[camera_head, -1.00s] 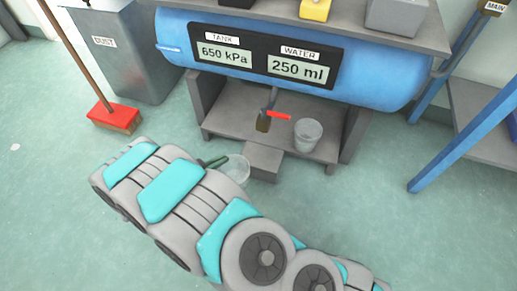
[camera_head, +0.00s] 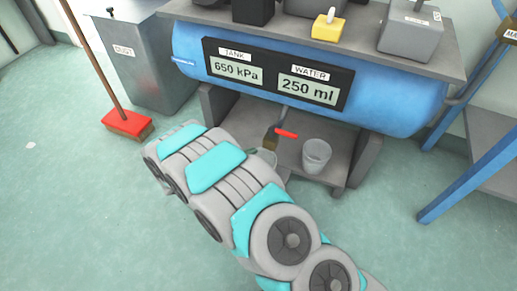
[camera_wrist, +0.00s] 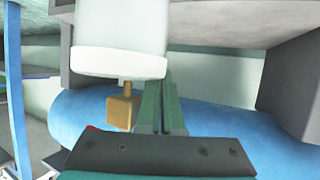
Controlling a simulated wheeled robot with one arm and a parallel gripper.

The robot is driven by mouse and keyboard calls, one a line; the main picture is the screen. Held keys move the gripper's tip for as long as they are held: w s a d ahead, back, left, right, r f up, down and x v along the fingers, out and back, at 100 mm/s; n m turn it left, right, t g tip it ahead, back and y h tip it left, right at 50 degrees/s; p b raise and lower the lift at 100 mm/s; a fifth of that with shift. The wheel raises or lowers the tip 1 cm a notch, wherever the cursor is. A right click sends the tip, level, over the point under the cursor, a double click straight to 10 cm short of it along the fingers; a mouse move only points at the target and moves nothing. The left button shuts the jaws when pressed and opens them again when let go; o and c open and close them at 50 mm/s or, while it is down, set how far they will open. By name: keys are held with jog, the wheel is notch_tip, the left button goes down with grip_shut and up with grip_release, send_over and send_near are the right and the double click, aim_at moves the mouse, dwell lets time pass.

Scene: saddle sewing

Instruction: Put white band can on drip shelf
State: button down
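A brass drain valve (camera_wrist: 124,112) with a red handle (camera_head: 286,133) hangs under the tank (camera_head: 400,108), close to the can. A blue-legged bench (camera_head: 470,182) stands farther right.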

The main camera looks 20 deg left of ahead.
aim_at(270, 157)
jog(key=shift+w+d, duration=0.4)
jog(key=shift+w, duration=0.3)
jog(key=b+x, duration=0.1)
jog(key=x, duration=0.2)
jog(key=shift+f, duration=0.15)
jog(key=shift+f, duration=0.1)
jog(key=c, duration=1.1)
grip_release()
